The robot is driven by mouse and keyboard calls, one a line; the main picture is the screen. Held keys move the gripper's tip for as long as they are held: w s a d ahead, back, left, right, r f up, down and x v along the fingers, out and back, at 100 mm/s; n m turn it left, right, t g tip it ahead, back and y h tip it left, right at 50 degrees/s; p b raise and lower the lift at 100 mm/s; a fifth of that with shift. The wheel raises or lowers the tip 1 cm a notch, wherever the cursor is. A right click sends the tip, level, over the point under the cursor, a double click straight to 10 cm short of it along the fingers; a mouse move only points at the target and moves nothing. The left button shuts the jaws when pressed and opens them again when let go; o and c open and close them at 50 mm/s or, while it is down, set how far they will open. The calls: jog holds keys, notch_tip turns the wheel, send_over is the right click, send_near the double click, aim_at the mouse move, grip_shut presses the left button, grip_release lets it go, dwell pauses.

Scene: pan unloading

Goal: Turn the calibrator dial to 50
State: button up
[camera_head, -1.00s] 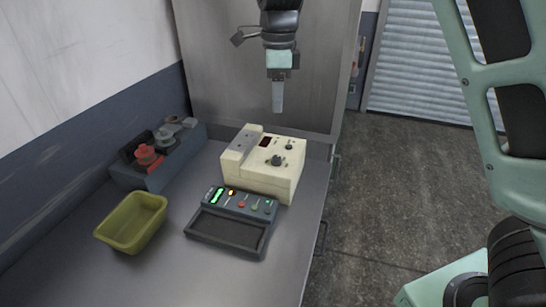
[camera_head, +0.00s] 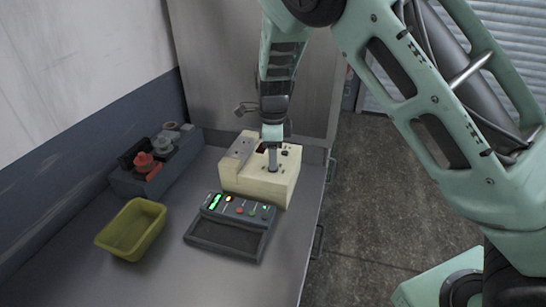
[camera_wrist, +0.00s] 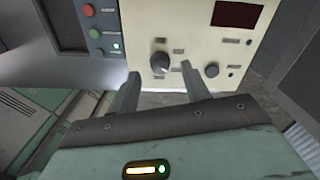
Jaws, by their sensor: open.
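The calibrator (camera_head: 245,181) is a cream box on the metal counter, with a dark display (camera_wrist: 237,14), a large dark dial (camera_wrist: 160,62) and a smaller knob (camera_wrist: 211,70) on its panel. My gripper (camera_head: 272,168) is above the panel and points down at it. In the wrist view, my gripper (camera_wrist: 172,72) is open, with one finger on each side of the large dial. Whether the fingers touch the dial cannot be told. The display shows no readable number. In the head view my gripper hides the dial.
A dark device (camera_head: 225,238) with lit buttons and a tray stands in front of the calibrator. A yellow-green bin (camera_head: 130,228) is at the left. A grey holder (camera_head: 138,183) with a red item stands behind it by the wall. The counter's front is clear.

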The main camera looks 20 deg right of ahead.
jog(key=shift+f, duration=1.1)
jog(key=c, duration=1)
